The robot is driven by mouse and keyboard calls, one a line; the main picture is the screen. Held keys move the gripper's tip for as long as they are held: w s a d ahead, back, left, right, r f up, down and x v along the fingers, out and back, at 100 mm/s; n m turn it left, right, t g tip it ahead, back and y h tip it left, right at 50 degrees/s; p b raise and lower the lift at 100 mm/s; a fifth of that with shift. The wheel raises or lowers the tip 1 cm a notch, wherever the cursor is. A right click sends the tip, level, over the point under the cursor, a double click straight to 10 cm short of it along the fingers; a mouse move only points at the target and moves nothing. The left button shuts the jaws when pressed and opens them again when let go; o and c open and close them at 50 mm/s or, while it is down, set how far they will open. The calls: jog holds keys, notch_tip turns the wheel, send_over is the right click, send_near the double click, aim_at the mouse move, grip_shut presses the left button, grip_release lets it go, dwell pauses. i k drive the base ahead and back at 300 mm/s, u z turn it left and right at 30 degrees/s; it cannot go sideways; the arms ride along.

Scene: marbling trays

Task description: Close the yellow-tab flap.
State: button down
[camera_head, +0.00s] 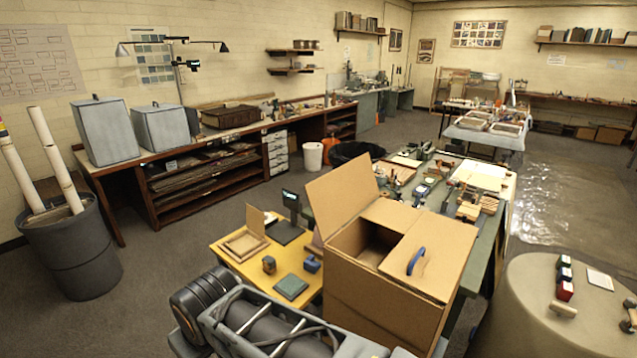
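A large brown cardboard box (375,295) stands right of centre, its top partly open with a dark gap at the left. Its left flap (343,190) is raised, leaning up and outward. Its right flap (435,255) lies about flat over the top and carries a blue looped tab (416,261). A narrower flap (393,214) lies low along the far side. I see no yellow tab on any flap; the raised flap's outer face is turned away. My gripper is not in view; grey and black parts of my own body show at the bottom.
A yellow table (265,268) left of the box holds a wooden frame (245,245), a teal block (291,287) and a dark scale. A cluttered green bench (486,235) is behind it. A round table (540,300) stands right.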

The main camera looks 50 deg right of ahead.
aim_at(336, 197)
jog(key=i, duration=1.9)
jog(key=z, duration=3.15)
jog(key=k, duration=0.6)
jog(key=u, duration=1)
jog(key=i, duration=1.15)
jog(key=z, duration=0.35)
